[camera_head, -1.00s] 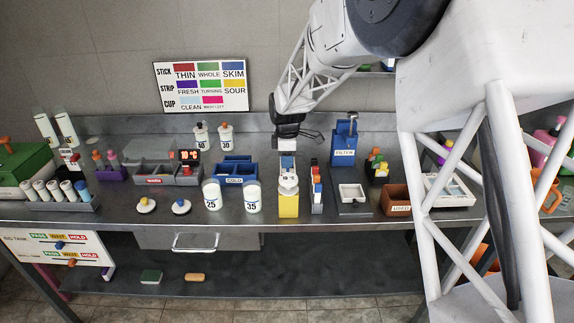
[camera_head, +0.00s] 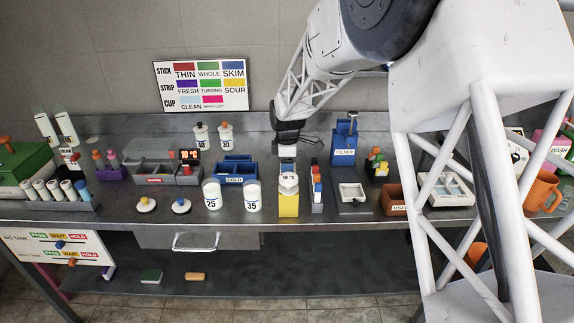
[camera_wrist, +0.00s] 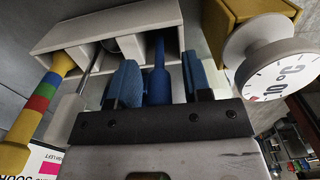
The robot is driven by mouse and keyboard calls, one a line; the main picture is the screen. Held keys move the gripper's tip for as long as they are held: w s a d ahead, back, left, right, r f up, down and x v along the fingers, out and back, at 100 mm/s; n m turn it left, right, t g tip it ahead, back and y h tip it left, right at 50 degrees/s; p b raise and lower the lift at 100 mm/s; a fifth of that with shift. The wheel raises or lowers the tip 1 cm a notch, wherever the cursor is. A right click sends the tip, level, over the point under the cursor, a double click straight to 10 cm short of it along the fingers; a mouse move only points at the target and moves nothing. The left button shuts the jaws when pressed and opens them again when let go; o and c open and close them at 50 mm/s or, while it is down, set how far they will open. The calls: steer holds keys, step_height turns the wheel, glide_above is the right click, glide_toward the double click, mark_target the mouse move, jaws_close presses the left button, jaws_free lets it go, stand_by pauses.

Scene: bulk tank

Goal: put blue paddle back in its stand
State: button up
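The blue paddle (camera_wrist: 158,84) shows in the wrist view as a blue handle running into the right compartment of a pale stand (camera_wrist: 108,27). Its far end is hidden inside the stand. My gripper (camera_wrist: 159,82) has its two blue fingers on either side of the handle, with a visible gap on each side. It is open and not clamped on the paddle. In the head view my gripper (camera_head: 287,150) is above and behind the yellow dial device (camera_head: 288,205). The paddle and stand are hard to make out there.
A white dial (camera_wrist: 280,70) on a yellow body is close to the right finger in the wrist view. A striped stick (camera_wrist: 38,105) stands at the left. Beside the dial device are white cups (camera_head: 253,198) and a blue filter box (camera_head: 343,150).

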steer(key=shift+r, duration=0.15)
step_height(320, 180, up, 12)
steer(key=shift+f, duration=0.1)
stand_by(0.6)
stand_by(0.8)
steer(key=shift+s+d+r, duration=0.15)
steer(key=shift+s+r, duration=0.05)
steer(key=shift+r, duration=0.05)
steer(key=s+d+r+m, duration=0.3)
steer(key=s, duration=0.4)
steer(key=s+d+r+m+t, duration=0.1)
steer(key=s+d+r+m, duration=0.1)
steer(key=s+d, duration=0.35)
steer(key=s+d+r+m, duration=0.2)
steer(key=s+r+m, duration=0.1)
steer(key=s, duration=0.5)
steer(key=s+d+f+m, duration=0.1)
steer(key=s+d+m, duration=0.1)
steer(key=s, duration=0.6)
steer(key=s+d+f+m+t, duration=0.1)
steer(key=s+m, duration=0.3)
steer(key=s, duration=0.5)
steer(key=s+d+f+m, duration=0.2)
steer(key=s+d+m, duration=0.1)
steer(key=s, duration=0.5)
steer(key=shift+s+d+f+m+t, duration=0.2)
steer(key=shift+s+f+m+t, duration=0.15)
steer(key=shift+m, duration=0.25)
